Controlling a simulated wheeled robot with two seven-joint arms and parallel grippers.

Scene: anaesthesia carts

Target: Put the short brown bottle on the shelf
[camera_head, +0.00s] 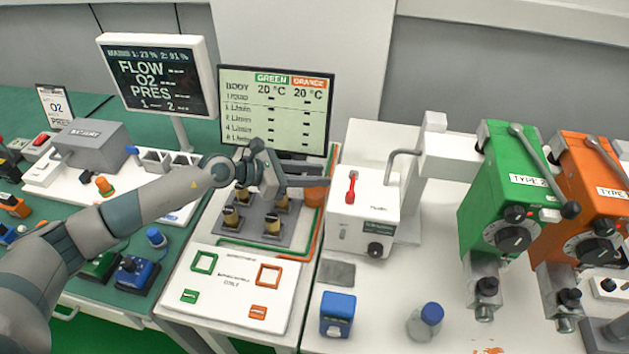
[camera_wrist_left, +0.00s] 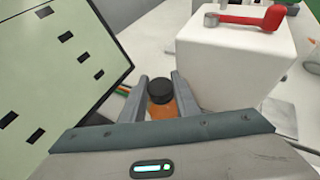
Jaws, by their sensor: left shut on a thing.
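My left gripper (camera_head: 318,182) is shut on the short brown bottle (camera_head: 314,196), between the green-and-orange chart screen and the white box with a red lever. In the left wrist view the bottle (camera_wrist_left: 163,106) has a black cap and an orange-brown body between the two fingers (camera_wrist_left: 160,92). The fingers hide part of it in the head view, and whether its base touches the surface cannot be told. I cannot make out which surface is the shelf. My right gripper is not in view.
The white box (camera_head: 365,212) stands just right of the gripper and the chart screen (camera_head: 277,108) behind it. A grey plate (camera_head: 285,236) with several gold-and-black fittings lies below the arm. A blue-capped bottle (camera_head: 426,322) and a blue box (camera_head: 338,314) stand in front.

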